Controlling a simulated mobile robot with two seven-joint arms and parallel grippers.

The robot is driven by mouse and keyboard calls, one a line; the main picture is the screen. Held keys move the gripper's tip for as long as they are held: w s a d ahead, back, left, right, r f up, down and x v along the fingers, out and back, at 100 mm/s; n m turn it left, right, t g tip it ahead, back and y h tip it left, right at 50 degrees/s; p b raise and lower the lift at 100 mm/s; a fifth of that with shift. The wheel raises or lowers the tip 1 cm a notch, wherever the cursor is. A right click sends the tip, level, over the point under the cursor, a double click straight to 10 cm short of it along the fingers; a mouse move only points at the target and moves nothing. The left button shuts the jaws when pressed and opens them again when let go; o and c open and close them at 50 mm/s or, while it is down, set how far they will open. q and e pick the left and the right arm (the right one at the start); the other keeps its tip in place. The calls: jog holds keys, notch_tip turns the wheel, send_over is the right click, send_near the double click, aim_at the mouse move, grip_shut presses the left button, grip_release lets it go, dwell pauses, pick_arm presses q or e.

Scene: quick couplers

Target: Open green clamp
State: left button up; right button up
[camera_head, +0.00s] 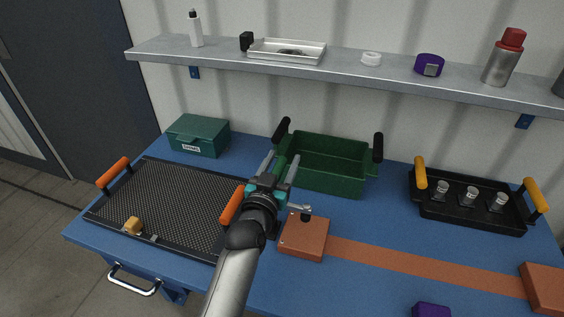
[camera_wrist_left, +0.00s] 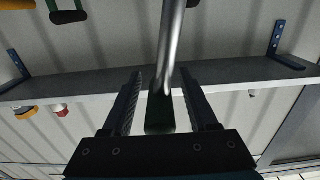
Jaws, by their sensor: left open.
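In the left wrist view a dark green piece (camera_wrist_left: 160,112) at the end of a metal bar (camera_wrist_left: 171,45) lies between the open fingers (camera_wrist_left: 160,98), with a gap on each side. It looks like the clamp's green handle, but I cannot tell for sure. The rest of the clamp is mostly hidden by my arm. A small metal and black fitting (camera_head: 304,212) shows on the tan block (camera_head: 304,240).
A green crate (camera_head: 335,182) with black handles stands behind. A mesh tray (camera_head: 170,190) with orange handles is left, a black tray (camera_head: 455,212) with metal couplers right. A green box (camera_head: 197,135) sits back left. A shelf (camera_head: 350,75) runs above the table.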

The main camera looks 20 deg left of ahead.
pick_arm(q)
grip_shut()
dwell(0.5)
dwell(0.9)
